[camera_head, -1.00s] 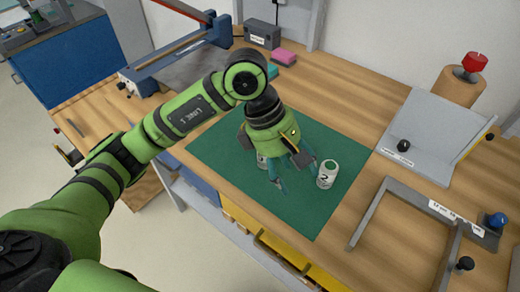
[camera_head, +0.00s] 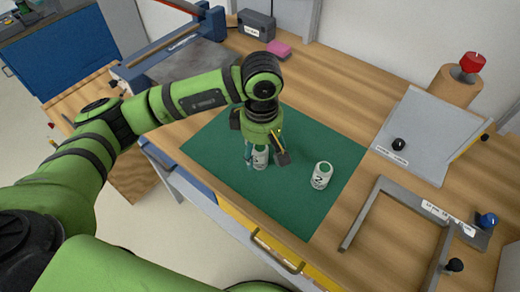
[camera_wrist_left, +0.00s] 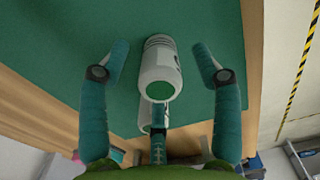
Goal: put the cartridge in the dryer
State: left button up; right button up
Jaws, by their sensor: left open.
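A white cartridge (camera_head: 261,157) with a green top stands on the green mat (camera_head: 215,145), partly hidden by my left gripper (camera_head: 264,161). My left gripper is open and points down over the first cartridge. In the left wrist view a cartridge (camera_wrist_left: 160,72) lies between the spread fingers of that gripper (camera_wrist_left: 163,52), with gaps on both sides. Another white piece shows just below it, partly behind a finger. I cannot tell which thing is the dryer.
A grey sloped plate (camera_head: 425,135) with a black knob stands at right, near a wooden cylinder (camera_head: 455,88) with a red knob. A grey frame (camera_head: 375,205) lies in front. A blue-edged machine (camera_head: 180,70), a dark box (camera_head: 256,24) and a pink block (camera_head: 279,49) are behind.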

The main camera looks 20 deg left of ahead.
pick_arm(q)
jog(key=shift+f, duration=0.65)
jog(key=shift+w+f, duration=0.1)
jog(key=shift+f, duration=0.4)
jog(key=c, duration=1.3)
grip_shut()
pick_arm(e)
jog(key=shift+w+r, duration=0.4)
jog(key=shift+w, duration=0.25)
jog(key=shift+s+f, duration=0.1)
jog(key=shift+s, duration=0.05)
